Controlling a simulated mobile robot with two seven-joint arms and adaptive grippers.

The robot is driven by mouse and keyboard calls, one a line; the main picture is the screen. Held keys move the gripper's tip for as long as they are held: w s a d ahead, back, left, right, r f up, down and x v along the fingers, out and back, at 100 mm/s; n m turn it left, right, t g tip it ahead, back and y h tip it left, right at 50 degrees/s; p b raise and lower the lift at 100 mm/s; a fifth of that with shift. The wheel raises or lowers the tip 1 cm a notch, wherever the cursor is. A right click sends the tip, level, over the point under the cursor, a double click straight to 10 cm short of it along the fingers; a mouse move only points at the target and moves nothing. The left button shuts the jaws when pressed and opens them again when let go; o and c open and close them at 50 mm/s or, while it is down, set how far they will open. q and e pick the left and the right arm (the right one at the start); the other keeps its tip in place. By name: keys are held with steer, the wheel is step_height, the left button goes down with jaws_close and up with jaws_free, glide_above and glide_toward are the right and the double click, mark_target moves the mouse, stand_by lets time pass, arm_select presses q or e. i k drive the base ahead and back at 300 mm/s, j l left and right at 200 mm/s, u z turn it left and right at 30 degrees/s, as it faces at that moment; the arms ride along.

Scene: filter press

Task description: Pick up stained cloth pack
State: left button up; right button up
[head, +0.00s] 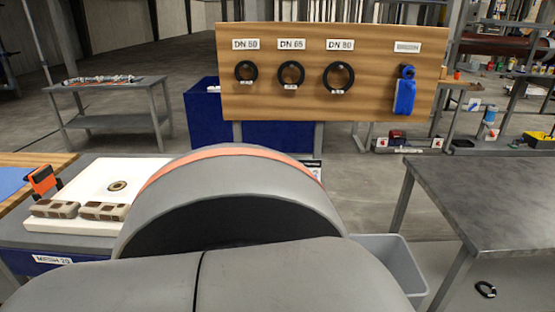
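Two beige-brown blocky packs with dark marks lie side by side at the front of a white board on the left. The left pack (54,208) and the right pack (103,211) look alike. Either may be the stained cloth pack; I cannot tell which. A small tan ring (117,185) lies on the white board (90,183) behind them. Neither of my grippers is in view. A large grey part of my own body with an orange stripe fills the front middle and covers what lies behind it.
An orange-and-black object (42,181) stands behind the packs. A wooden panel (270,100) holds black rings and a blue item (404,95). A grey metal table (490,190) stands right, beside a grey bin (385,262). A black ring (486,289) lies on the floor.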

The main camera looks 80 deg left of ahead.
mark_target(62, 209)
steer(key=j+u, duration=0.1)
steer(key=u, duration=4)
steer(key=j+z, duration=0.15)
steer(key=z, duration=0.35)
steer(key=i+j+z, duration=0.15)
steer(key=j+z, duration=0.6)
steer(key=j, duration=0.15)
steer(key=i, duration=0.05)
